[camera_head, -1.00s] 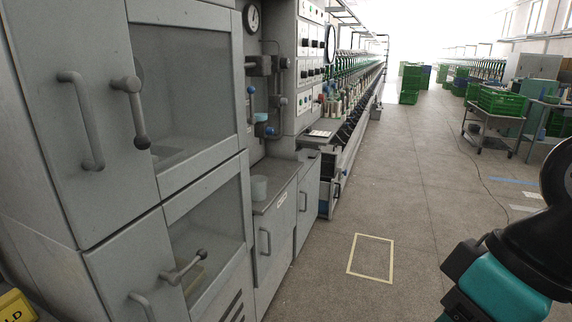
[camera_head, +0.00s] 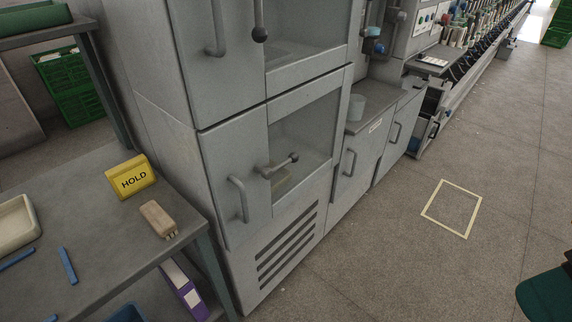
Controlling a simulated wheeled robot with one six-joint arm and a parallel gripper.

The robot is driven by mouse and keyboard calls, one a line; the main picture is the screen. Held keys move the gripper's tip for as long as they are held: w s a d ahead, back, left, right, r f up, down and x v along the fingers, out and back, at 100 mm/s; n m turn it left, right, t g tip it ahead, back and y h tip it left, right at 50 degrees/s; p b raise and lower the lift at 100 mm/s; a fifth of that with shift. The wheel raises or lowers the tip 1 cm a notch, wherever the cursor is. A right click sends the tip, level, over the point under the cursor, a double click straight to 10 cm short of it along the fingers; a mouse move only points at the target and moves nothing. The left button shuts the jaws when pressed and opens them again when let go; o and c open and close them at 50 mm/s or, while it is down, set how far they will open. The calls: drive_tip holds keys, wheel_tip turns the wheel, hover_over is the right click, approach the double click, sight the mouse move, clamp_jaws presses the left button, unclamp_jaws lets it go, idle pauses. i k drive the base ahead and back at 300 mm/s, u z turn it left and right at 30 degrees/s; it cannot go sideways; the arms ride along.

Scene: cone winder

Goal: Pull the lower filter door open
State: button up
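The lower filter door (camera_head: 228,178) is a grey panel with a window, low on the grey cabinet, and it looks closed. A curved bar handle (camera_head: 240,198) is fixed on its left part. A lever latch with a round knob (camera_head: 277,165) sits to the right of the bar, lying nearly level across the window's left edge. A pale object shows dimly behind the glass. My gripper is out of the picture.
A grey table (camera_head: 100,230) with a yellow HOLD sign (camera_head: 132,177) and a brown block (camera_head: 158,219) stands left of the cabinet. The upper door (camera_head: 195,60) is above. The floor in front, with a taped rectangle (camera_head: 468,236), is clear.

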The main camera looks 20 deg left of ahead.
sight(231, 148)
drive_tip(key=u, duration=0.05)
drive_tip(key=k, duration=0.5)
drive_tip(key=u, duration=0.55)
drive_tip(key=i, duration=0.25)
drive_tip(key=u, duration=0.05)
